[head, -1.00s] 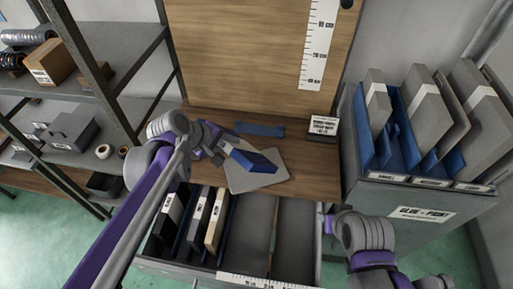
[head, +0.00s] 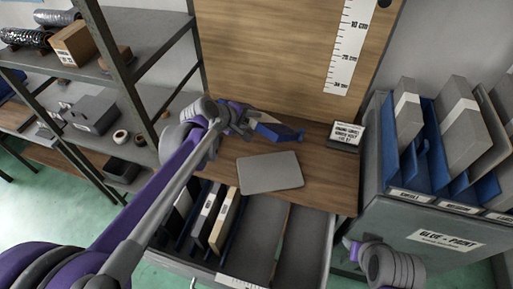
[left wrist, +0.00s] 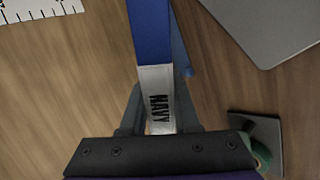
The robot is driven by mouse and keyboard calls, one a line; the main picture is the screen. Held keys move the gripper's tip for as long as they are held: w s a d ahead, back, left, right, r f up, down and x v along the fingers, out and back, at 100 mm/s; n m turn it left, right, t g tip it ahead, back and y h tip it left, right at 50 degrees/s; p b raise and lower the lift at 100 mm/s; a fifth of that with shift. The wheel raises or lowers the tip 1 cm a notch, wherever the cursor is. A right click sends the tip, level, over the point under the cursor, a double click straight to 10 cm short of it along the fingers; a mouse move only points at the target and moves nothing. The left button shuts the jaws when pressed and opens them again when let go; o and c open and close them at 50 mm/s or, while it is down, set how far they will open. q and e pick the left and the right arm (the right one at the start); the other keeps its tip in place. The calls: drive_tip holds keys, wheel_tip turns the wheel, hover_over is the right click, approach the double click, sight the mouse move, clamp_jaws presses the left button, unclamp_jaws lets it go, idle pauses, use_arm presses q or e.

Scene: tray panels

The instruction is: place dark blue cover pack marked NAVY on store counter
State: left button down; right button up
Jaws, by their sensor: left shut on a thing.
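The dark blue cover pack (left wrist: 150,35) with a pale label reading NAVY is held in my left gripper (left wrist: 157,118), whose fingers are shut on its two sides. In the head view my left gripper (head: 246,121) is over the back of the wooden store counter (head: 325,185), and the pack (head: 267,118) shows small, partly hidden by the gripper and overlapping blue shapes. I cannot tell whether the pack touches the counter. My right gripper (head: 351,246) is low at the right, by the drawer and cabinet; its fingers are unclear.
A grey flat plate (head: 270,172) lies on the counter. A small sign block (head: 347,136) stands at its right back. An open drawer (head: 290,235) below holds several upright packs. A grey cabinet (head: 440,215) with blue dividers is at right, shelves at left.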

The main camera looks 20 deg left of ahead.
use_arm(q)
wheel_tip(320, 180, down, 5)
drive_tip(key=shift+r+b, duration=0.1)
drive_tip(key=shift+b, duration=1)
drive_tip(key=c, duration=0.8)
unclamp_jaws()
use_arm(e)
drive_tip(key=f, duration=0.2)
drive_tip(key=s+f, duration=0.1)
drive_tip(key=shift+s+a+f, duration=0.1)
drive_tip(key=shift+a+f, duration=0.05)
drive_tip(key=shift+f, duration=0.25)
use_arm(q)
drive_tip(key=p+v, duration=0.3)
drive_tip(key=v, duration=0.5)
drive_tip(key=shift+p, duration=0.3)
use_arm(e)
drive_tip(key=r, duration=0.1)
drive_tip(key=w+r, duration=0.1)
drive_tip(key=r, duration=0.1)
drive_tip(key=w+r, duration=0.1)
drive_tip(key=r, duration=0.1)
drive_tip(key=shift+w, duration=0.1)
drive_tip(key=shift+r, duration=0.1)
